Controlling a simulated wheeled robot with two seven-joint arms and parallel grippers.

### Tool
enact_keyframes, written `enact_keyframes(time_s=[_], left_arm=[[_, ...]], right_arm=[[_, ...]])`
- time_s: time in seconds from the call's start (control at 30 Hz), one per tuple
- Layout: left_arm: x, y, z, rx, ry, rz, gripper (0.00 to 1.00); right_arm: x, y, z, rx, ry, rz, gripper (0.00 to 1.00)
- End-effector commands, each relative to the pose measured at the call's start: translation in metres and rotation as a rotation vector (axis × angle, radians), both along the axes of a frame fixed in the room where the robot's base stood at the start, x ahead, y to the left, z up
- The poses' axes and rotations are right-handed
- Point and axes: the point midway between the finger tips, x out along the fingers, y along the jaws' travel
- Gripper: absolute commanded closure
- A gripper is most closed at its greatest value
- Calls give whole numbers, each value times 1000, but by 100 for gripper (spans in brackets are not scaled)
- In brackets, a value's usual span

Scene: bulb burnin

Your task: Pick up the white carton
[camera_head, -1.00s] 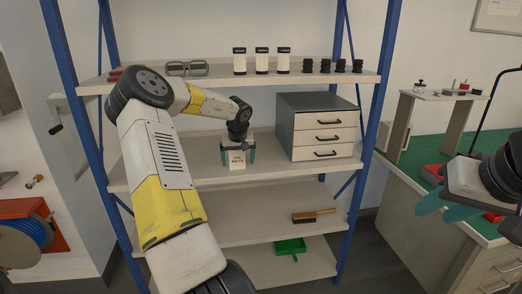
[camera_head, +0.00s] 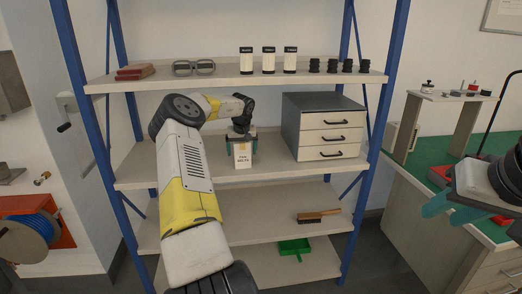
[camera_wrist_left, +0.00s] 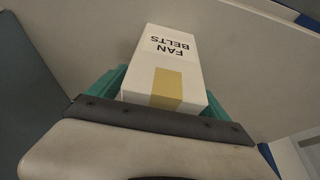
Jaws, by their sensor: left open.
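The white carton (camera_head: 242,157), lettered FAN BELTS with a tan strip, is upright at the middle shelf of the blue-posted rack. My left gripper (camera_head: 241,148) reaches down over it from above. In the left wrist view the carton (camera_wrist_left: 172,60) lies between the two teal fingers of my left gripper (camera_wrist_left: 160,92), which are open on either side of it. Whether a finger touches it I cannot tell. The carton's underside is hidden. My right gripper (camera_head: 451,210) is at the right edge, empty, its teal fingers apart, far from the carton.
A grey drawer cabinet (camera_head: 291,124) stands right of the carton on the same shelf. Above, the top shelf (camera_head: 215,83) holds white boxes, black parts and goggles. A brush (camera_head: 318,215) and green dustpan (camera_head: 294,247) lie lower. A green-topped bench (camera_head: 428,150) is at the right.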

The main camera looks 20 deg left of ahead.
Motion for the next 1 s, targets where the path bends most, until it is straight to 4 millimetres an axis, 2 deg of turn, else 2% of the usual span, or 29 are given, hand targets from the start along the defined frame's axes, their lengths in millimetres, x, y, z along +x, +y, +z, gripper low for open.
enact_keyframes(time_s=[0.17,0.57,1.0], left_arm=[[0,0,0,1,-1,0,11],[0,0,1,1,-2,0,88],[1,-5,4,1,-3,0,88]], right_arm=[[0,0,0,0,0,0,64],[0,0,0,0,0,0,64],[0,0,0,0,0,0,64]])
